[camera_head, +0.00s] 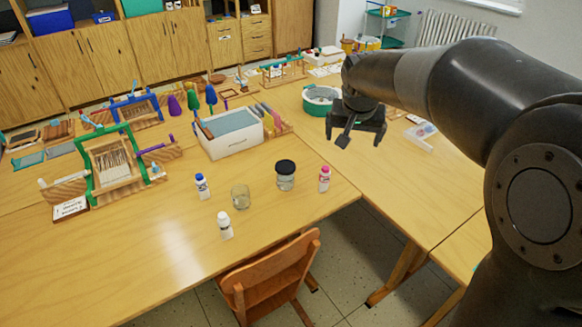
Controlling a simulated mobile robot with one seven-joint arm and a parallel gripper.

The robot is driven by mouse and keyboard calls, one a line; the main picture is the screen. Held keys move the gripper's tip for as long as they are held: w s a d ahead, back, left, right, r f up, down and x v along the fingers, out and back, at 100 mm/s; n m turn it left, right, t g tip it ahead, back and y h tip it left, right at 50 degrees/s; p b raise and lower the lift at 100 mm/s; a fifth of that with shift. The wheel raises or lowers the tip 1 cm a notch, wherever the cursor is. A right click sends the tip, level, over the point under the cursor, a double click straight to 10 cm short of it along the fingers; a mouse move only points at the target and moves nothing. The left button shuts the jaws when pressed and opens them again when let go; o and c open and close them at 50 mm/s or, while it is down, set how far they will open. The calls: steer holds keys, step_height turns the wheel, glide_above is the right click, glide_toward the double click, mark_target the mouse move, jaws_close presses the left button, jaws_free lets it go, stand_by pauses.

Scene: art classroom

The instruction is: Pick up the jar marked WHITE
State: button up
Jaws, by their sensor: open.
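Several small containers stand upright on the near wooden table, and their labels are too small to read. One small white bottle with a white cap (225,226) stands nearest the table's front edge. A similar bottle with a blue cap (202,188) is behind it to the left. A bottle with a pink cap (325,180) is at the right. Between them are an open glass jar (240,197) and a glass jar with a black lid (285,178). I cannot tell which is marked WHITE. My gripper (360,139) is open and empty, in the air right of and above them.
A white box (231,138) stands behind the containers. A green loom (113,168) and other craft tools fill the left and back. A wooden chair (272,275) is at the table's front edge. The table's front left is clear.

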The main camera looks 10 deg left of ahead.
steer(key=w+a+f, duration=0.6)
steer(key=w+a, duration=0.1)
steer(key=a, duration=0.1)
glide_toward(285, 166)
steer(key=x, duration=0.5)
steer(key=shift+w+d+r, duration=0.15)
steer(key=shift+w, duration=0.05)
steer(key=shift+s+x, duration=0.1)
steer(key=shift+x, duration=1.25)
steer(key=shift+s+x, duration=0.15)
steer(key=shift+x, duration=1.2)
steer(key=c, duration=1.6)
